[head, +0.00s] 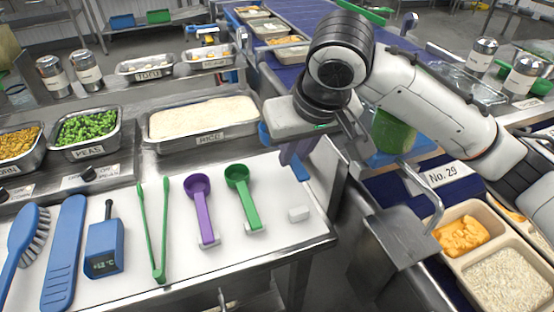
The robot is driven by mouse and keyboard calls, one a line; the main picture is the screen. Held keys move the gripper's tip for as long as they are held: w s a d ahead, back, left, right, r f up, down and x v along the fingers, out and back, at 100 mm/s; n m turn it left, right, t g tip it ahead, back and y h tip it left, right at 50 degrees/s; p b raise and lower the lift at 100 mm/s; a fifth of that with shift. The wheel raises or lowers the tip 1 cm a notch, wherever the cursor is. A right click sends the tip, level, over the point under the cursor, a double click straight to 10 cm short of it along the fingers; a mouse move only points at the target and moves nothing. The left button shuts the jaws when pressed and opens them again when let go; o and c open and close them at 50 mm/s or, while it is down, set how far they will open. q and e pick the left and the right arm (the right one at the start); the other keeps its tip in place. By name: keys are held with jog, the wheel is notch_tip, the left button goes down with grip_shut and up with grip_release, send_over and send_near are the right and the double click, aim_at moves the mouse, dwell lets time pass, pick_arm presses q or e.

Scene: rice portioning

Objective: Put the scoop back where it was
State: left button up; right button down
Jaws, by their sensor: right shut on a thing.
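My right gripper (294,152) reaches in from the right over the right end of the white board. It is shut on a blue scoop (301,171), which is mostly hidden behind the gripper. A bit of blue shows left of the fingers, and more blue shows below them. A small white holder block (298,214) sits bare on the board, below the gripper in the picture. To its left, a green scoop (241,188) and a purple scoop (202,205) lie with their handle ends in similar blocks. My left gripper is not in view.
Green tongs (160,272), a blue thermometer (105,247), a blue spatula-like tool (64,255) and a brush (25,238) lie further left. A rice pan (147,132) stands behind the scoops. A food tray (464,262) is at the lower right.

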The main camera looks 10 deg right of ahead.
jog(key=f, duration=0.4)
jog(key=shift+s+f, duration=0.35)
jog(key=shift+f, duration=2.3)
jog(key=c, duration=1.7)
grip_release()
jog(key=shift+w, duration=0.1)
jog(key=shift+o, duration=0.2)
jog(key=shift+b, duration=0.3)
jog(key=p+v, duration=0.1)
jog(key=v, duration=1.1)
jog(key=shift+r, duration=0.15)
